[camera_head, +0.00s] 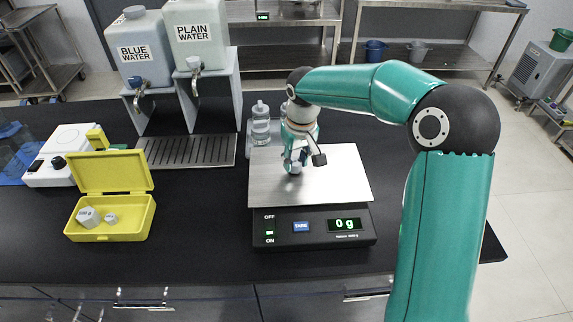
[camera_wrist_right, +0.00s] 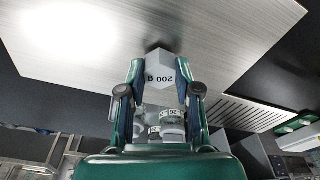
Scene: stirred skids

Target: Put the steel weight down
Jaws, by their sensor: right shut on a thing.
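My right gripper (camera_head: 294,166) is above the middle of the scale's steel plate (camera_head: 345,185), pointing down. In the right wrist view, the gripper (camera_wrist_right: 158,82) is shut on the steel weight (camera_wrist_right: 160,72), a grey block marked 200 g. The weight is over the plate, with a small dark shadow beside it; I cannot tell whether it touches. In the head view the fingers mostly hide it. The black scale (camera_head: 315,241) shows 0 g on its green display. My left gripper is not in view.
An open yellow case (camera_head: 110,232) with smaller weights stands at the left. Behind it are a white device (camera_head: 60,168), a drain grate (camera_head: 187,151) and two water tanks. Clear bottles (camera_head: 260,124) stand behind the plate.

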